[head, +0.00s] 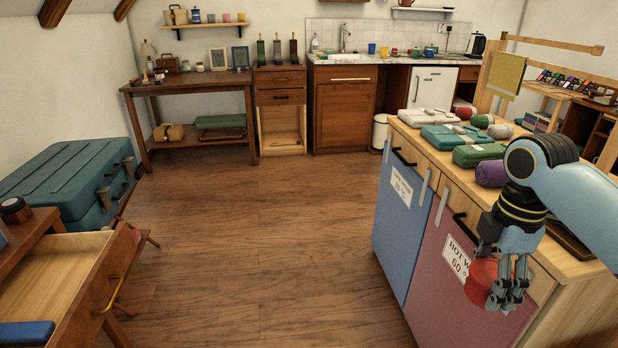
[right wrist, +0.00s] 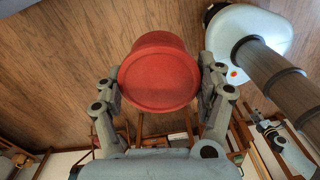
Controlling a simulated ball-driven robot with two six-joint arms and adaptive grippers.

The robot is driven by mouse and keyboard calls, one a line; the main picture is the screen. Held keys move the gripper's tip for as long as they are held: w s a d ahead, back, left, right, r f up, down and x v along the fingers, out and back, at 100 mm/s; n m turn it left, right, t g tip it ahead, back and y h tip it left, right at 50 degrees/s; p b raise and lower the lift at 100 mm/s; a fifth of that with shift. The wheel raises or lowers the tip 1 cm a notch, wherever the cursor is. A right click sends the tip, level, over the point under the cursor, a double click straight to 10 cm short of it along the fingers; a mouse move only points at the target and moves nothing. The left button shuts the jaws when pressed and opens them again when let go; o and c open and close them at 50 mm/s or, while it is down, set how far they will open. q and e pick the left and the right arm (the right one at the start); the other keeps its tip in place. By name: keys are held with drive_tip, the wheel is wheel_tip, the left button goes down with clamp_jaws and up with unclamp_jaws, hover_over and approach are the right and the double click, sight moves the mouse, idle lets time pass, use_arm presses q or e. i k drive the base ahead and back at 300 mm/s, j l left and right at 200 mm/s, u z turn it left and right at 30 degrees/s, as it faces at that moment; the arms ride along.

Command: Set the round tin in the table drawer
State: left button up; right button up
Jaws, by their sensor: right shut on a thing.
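A red round tin (head: 481,283) is held in my right gripper (head: 503,296) in front of the wooden cabinet at the right of the head view. In the right wrist view the tin (right wrist: 158,80) sits between the two fingers of my right gripper (right wrist: 160,90), which touch its sides. The table drawer (head: 60,277) is pulled out at the lower left of the head view. It has a light wooden inside, a brass handle and a dark blue item (head: 26,333) at its near end. My left gripper is not in view.
The cabinet (head: 573,262) with blue and red doors bears folded cloths and rolls (head: 478,155). A teal suitcase (head: 70,183) lies behind the drawer table. The wooden floor (head: 250,240) between drawer and cabinet is clear.

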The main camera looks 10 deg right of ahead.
sight(71, 282)
drive_tip(key=i+j+u, duration=0.1)
drive_tip(key=j+u, duration=0.3)
drive_tip(key=i+j+u, duration=0.15)
drive_tip(key=u, duration=0.2)
drive_tip(key=i+j+u, duration=0.2)
drive_tip(key=u, duration=0.2)
drive_tip(key=i+j+u, duration=0.15)
drive_tip(key=u, duration=0.25)
drive_tip(key=i+j, duration=0.15)
drive_tip(key=i, duration=0.3)
